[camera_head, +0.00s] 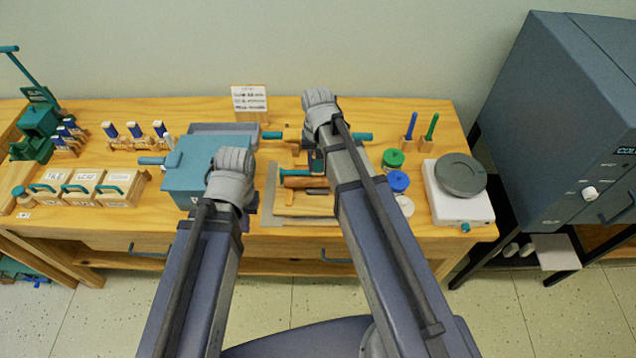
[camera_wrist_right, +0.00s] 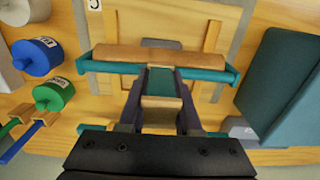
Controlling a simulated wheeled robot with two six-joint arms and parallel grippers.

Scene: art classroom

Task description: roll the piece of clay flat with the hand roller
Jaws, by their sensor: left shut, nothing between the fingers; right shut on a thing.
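My right gripper (camera_head: 318,150) is shut on the hand roller's handle. The hand roller (camera_head: 293,173) has a teal frame and a brown wooden cylinder; in the right wrist view it lies crosswise (camera_wrist_right: 112,53) beyond my fingertips (camera_wrist_right: 160,105). A small grey edge, likely the clay (camera_wrist_right: 160,43), shows just past the cylinder; the cylinder hides the rest, and I cannot tell whether they touch. A wooden board (camera_wrist_right: 203,38) lies beneath. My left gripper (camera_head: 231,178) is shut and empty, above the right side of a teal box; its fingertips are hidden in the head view.
The teal box (camera_head: 190,160) stands left of the board. Green (camera_head: 393,158) and blue (camera_head: 398,181) lidded jars and a white scale (camera_head: 445,205) stand to the right. A sign (camera_head: 250,101) stands at the back.

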